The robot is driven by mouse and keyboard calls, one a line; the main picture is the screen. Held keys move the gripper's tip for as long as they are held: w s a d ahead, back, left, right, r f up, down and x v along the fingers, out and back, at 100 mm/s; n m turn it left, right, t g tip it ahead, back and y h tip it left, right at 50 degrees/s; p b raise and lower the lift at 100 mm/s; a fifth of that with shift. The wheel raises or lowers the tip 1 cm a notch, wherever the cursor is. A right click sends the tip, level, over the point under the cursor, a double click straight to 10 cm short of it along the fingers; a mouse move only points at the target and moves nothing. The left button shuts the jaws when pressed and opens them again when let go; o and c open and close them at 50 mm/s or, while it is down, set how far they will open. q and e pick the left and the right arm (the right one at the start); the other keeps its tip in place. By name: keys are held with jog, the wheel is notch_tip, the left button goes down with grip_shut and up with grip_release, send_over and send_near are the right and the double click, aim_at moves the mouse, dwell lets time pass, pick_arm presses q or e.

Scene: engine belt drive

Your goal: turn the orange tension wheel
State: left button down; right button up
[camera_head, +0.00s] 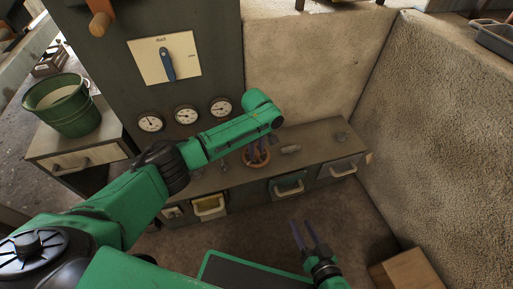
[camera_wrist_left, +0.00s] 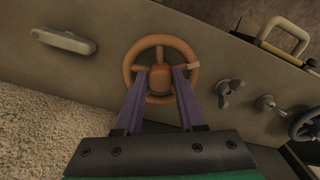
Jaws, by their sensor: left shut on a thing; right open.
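The orange tension wheel (camera_wrist_left: 160,77) is mounted on the top of the low grey bench and fills the middle of the left wrist view. It has a round rim, spokes, a hub and a pale mark at its upper right. In the head view the wheel (camera_head: 264,158) is partly hidden by my left gripper (camera_head: 257,146), which reaches down onto it. My left gripper is shut on the wheel, its two purple fingers inside the rim, on either side of the hub. My right gripper (camera_head: 307,236) is open and empty, low in front of the bench.
The bench (camera_head: 320,140) also carries a grey handle (camera_wrist_left: 64,41), wing-shaped knobs (camera_wrist_left: 229,94) and a dark wheel (camera_wrist_left: 307,126). A panel with gauges (camera_head: 186,115) and a blue pointer (camera_head: 167,65) rises behind. A green bucket (camera_head: 70,108) stands left. A rough wall (camera_head: 440,120) bounds the right.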

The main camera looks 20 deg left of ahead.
pick_arm(q)
jog(key=shift+r+m+p, duration=0.1)
jog(key=shift+m+p, duration=0.3)
jog(key=shift+p, duration=0.75)
jog(key=shift+s+m+p, duration=0.1)
jog(key=shift+m+p, duration=0.2)
jog(key=shift+p, duration=0.5)
jog(key=shift+r+m+p, duration=0.2)
jog(key=shift+m+p, duration=0.4)
jog(key=shift+p, duration=0.4)
jog(key=shift+f+m, duration=0.15)
jog(key=shift+m, duration=0.25)
jog(key=shift+f+m+p, duration=0.2)
jog(key=shift+m+p, duration=0.1)
jog(key=shift+m, duration=0.6)
jog(key=m, duration=0.3)
jog(key=shift+m, duration=0.3)
jog(key=m, duration=0.4)
jog(key=shift+a+m, duration=0.15)
jog(key=shift+m, duration=0.15)
jog(key=shift+m+p, duration=0.3)
jog(key=shift+m, duration=1.2)
pick_arm(e)
notch_tip(320, 180, up, 8)
jog(key=d+n+g, duration=0.1)
jog(key=d+g, duration=0.1)
jog(key=g, duration=0.1)
jog(key=shift+w+f+h, duration=0.2)
jog(key=shift+h, duration=0.2)
